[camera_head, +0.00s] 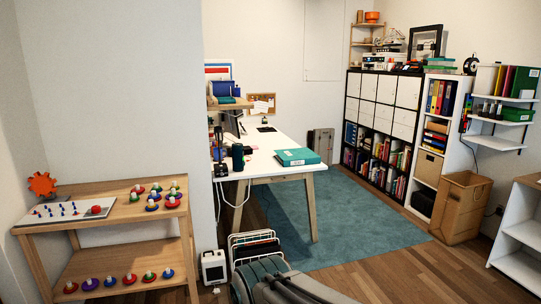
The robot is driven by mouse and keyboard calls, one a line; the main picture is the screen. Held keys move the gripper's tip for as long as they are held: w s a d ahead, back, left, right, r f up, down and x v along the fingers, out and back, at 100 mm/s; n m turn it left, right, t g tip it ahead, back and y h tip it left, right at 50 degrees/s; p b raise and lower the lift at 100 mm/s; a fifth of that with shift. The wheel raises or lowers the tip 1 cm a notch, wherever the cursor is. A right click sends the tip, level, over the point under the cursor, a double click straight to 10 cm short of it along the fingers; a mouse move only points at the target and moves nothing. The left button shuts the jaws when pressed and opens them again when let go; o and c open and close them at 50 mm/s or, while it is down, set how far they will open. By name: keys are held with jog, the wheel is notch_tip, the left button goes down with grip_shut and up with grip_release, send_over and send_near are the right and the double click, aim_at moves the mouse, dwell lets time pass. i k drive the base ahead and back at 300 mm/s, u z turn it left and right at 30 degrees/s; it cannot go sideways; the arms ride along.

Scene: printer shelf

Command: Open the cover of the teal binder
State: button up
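A teal binder (298,157) lies flat on the front right corner of the white desk (262,161). Its cover looks closed, and a pale label shows along its near edge. The binder is far off and small in the view. My gripper is not in view. A grey, rounded shape at the bottom middle may be part of my own body. Nothing touches the binder that I can see.
A wooden shelf (110,222) with coloured pegs stands at the left. A wire rack (255,245) and a white box (214,267) stand on the floor before the desk. A cardboard box (462,207) is at the right. The teal rug (365,225) is clear.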

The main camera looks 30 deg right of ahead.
aim_at(302, 153)
jog(key=z, duration=0.25)
jog(key=i, duration=0.55)
jog(key=z, duration=1.15)
jog(key=i, duration=1.85)
jog(key=z, duration=0.75)
jog(key=i, duration=2)
jog(key=u, duration=0.55)
jog(key=i, duration=1.9)
jog(key=u, duration=1.15)
jog(key=i, duration=0.65)
jog(key=u, duration=0.25)
